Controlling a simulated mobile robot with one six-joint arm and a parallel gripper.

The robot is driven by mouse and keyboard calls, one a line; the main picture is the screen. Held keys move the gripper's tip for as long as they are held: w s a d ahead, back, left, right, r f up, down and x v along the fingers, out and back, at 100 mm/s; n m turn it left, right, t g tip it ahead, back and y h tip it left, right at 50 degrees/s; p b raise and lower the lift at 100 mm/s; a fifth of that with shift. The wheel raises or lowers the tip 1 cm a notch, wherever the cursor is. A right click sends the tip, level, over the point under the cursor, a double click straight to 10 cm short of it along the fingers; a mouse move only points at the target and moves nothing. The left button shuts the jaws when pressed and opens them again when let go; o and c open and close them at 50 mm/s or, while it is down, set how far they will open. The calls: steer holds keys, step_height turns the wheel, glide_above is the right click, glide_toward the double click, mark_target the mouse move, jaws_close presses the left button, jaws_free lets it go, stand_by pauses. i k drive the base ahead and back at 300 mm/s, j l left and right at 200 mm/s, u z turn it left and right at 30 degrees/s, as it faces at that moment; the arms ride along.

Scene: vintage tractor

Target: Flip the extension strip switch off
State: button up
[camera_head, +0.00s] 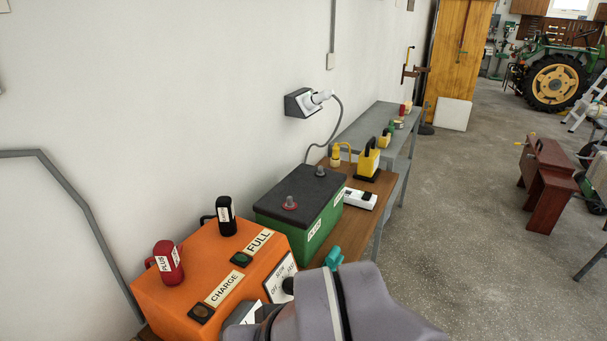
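A white extension strip (360,198) lies on the brown wooden bench, to the right of the green and black battery. A dark mark shows near its right end; its switch is too small to read. A grey cable (338,118) runs from a plug in the wall socket (299,103) down behind the battery. My grey arm fills the bottom middle, in front of the bench and apart from the strip. A small teal piece (333,258) stands out beyond the arm; I cannot tell whether it belongs to my gripper. The fingers cannot be made out.
An orange charger (175,300) with red and black clamps stands at the front left, next to the battery (286,212). A yellow and black object (368,162) stands behind the strip. A grey bench (372,125) continues along the wall.

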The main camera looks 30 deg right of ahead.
mark_target(367, 196)
steer(key=z, duration=0.35)
steer(key=k+l+z, duration=0.1)
steer(key=z, duration=0.25)
steer(key=k+z, duration=0.1)
steer(key=z, duration=0.25)
